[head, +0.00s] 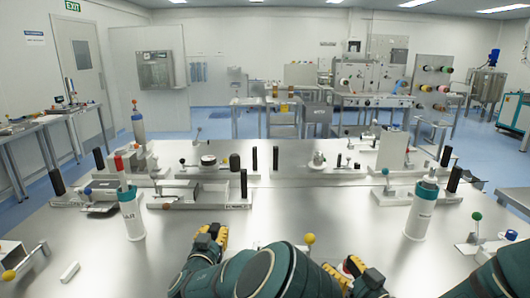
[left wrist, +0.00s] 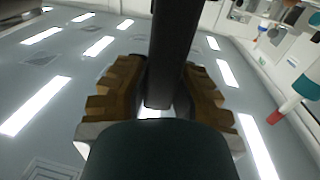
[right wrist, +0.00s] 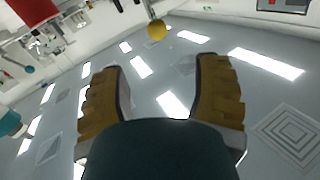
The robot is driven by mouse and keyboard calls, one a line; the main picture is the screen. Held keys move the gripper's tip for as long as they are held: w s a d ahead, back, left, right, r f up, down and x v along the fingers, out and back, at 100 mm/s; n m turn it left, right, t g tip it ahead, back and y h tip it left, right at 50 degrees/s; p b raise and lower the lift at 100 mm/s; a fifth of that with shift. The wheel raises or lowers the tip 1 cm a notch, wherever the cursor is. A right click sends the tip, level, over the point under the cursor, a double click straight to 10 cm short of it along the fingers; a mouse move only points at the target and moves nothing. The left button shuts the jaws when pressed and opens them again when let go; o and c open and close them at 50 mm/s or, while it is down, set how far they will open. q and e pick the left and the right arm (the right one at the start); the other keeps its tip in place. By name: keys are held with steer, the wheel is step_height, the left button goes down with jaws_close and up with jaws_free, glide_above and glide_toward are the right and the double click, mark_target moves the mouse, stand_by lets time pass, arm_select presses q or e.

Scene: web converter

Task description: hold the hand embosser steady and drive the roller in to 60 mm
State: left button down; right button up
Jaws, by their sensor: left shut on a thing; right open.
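My left gripper (head: 212,233) is low in the middle of the head view, over the near part of the metal bench. In the left wrist view its ribbed yellow fingers (left wrist: 153,100) are shut on a dark straight bar (left wrist: 174,55). I cannot tell whether this bar belongs to the hand embosser. My right gripper (head: 352,268) is further right and close to the bench's near edge. In the right wrist view its fingers (right wrist: 163,95) are wide apart with nothing between them. A yellow ball knob (right wrist: 156,30) shows beyond them. I cannot identify the roller or its 60 mm mark.
A fixture with a black upright handle (head: 244,184) stands beyond my left gripper. White bottles (head: 131,214) and (head: 420,215) stand to either side. A small white block (head: 69,272) lies at the near left. The bench surface (head: 320,205) is bare in the middle.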

arm_select(q)
steer(key=c, duration=0.8)
jaws_free()
steer(key=shift+r, duration=0.1)
steer(key=shift+c, duration=0.2)
steer(key=s+a, duration=0.1)
steer(key=s, duration=1)
steer(key=shift+s+a, duration=0.25)
steer(key=shift+s, duration=0.15)
